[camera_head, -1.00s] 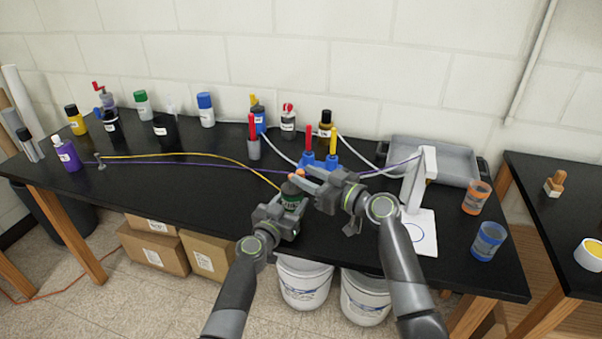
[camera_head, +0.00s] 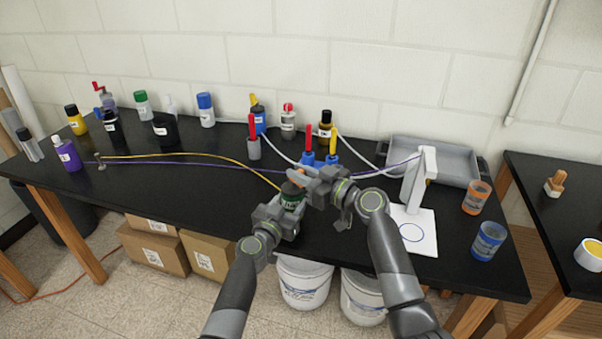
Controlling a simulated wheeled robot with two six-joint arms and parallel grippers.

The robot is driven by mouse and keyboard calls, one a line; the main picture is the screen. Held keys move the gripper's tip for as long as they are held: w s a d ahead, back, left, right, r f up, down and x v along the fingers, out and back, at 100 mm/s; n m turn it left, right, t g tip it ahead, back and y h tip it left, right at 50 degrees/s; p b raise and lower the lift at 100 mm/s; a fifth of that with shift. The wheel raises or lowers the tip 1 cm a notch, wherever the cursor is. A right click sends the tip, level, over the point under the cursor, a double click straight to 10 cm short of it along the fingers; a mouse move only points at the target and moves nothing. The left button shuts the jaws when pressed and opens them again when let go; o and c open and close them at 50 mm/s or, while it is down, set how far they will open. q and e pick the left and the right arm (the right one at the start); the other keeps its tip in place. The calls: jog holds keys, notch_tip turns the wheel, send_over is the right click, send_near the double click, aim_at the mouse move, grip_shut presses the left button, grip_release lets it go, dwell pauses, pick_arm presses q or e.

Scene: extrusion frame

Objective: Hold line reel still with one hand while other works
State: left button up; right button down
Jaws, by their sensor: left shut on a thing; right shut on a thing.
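My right gripper (camera_head: 306,179) is shut just above the reel. A small orange piece (camera_head: 298,171) shows at its fingertips, and the exact grip is hard to make out.
A purple line crosses the table behind the grippers from a small post (camera_head: 100,161) to a white stand (camera_head: 418,180). Several bottles and upright colored-handled tools stand behind. A grey tray (camera_head: 460,165) and two cups are at the right. The left front of the table is clear.

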jog(key=shift+s+a+m+t+h, duration=0.1)
jog(key=shift+a+m+t+h, duration=0.05)
jog(key=shift+m+t+h, duration=0.5)
jog(key=shift+s+a+m+t+h, duration=0.1)
jog(key=shift+a+m+t+h, duration=0.05)
jog(key=shift+m+t+h, duration=0.5)
jog(key=c, duration=1.4)
grip_release()
jog(key=v, duration=1.2)
jog(key=shift+s, duration=0.1)
jog(key=shift+a, duration=0.1)
